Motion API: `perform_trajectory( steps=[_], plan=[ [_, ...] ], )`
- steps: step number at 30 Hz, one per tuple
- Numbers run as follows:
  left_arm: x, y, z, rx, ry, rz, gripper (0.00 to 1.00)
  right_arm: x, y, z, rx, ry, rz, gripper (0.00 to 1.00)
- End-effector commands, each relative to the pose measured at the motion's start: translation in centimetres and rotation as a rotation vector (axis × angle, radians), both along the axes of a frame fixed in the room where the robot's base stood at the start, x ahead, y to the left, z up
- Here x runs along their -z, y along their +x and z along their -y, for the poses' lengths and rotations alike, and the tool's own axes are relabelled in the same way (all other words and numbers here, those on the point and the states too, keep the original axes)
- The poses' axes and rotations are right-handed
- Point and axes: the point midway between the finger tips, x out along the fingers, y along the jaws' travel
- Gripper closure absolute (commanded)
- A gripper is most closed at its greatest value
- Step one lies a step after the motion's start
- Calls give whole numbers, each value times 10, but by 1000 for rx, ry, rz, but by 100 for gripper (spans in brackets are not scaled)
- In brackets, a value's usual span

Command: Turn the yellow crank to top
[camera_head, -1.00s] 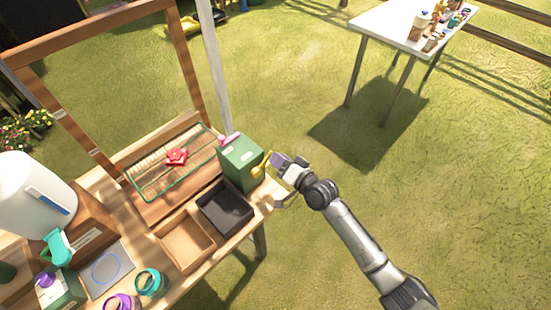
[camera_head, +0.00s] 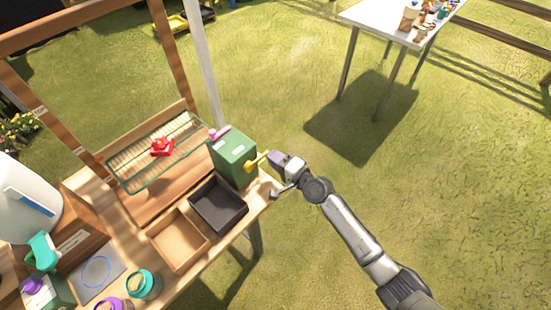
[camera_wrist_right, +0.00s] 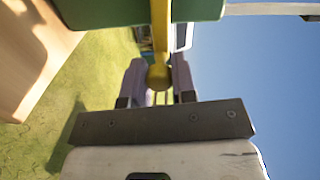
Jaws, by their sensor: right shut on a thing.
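The yellow crank (camera_head: 256,162) sticks out from the right side of the green box (camera_head: 233,157), which stands at the right end of the wooden bench. In the right wrist view the crank (camera_wrist_right: 160,40) runs down from the green box (camera_wrist_right: 110,10), and its rounded end lies between the two fingers. My right gripper (camera_head: 276,158) is shut on the crank; its fingers also show in the right wrist view (camera_wrist_right: 158,82). Part of the crank's handle is hidden by the gripper in the head view. My left gripper is not in view.
A black tray (camera_head: 219,205) and a wooden tray (camera_head: 178,241) sit in front of the green box. A wire rack (camera_head: 130,165) with a red item (camera_head: 162,147) lies left of it. A white table (camera_head: 385,18) stands far off. Open grass lies right of the bench.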

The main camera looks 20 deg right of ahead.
Motion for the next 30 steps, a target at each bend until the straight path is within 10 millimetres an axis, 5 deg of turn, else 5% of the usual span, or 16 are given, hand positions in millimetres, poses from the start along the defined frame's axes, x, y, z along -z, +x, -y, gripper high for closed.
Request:
perform_trajectory(
  steps=[16,17,18,24,30],
  plan=[
    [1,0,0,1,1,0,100,4,-1,0,-2,13,-13,100],
    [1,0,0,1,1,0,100,4,-1,0,-2,13,-13,72],
    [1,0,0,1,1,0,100,4,-1,0,-2,13,-13,68],
    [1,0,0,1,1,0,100,3,0,0,-1,14,-11,50],
    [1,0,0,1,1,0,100,2,0,0,-1,15,-10,50]
  ],
)
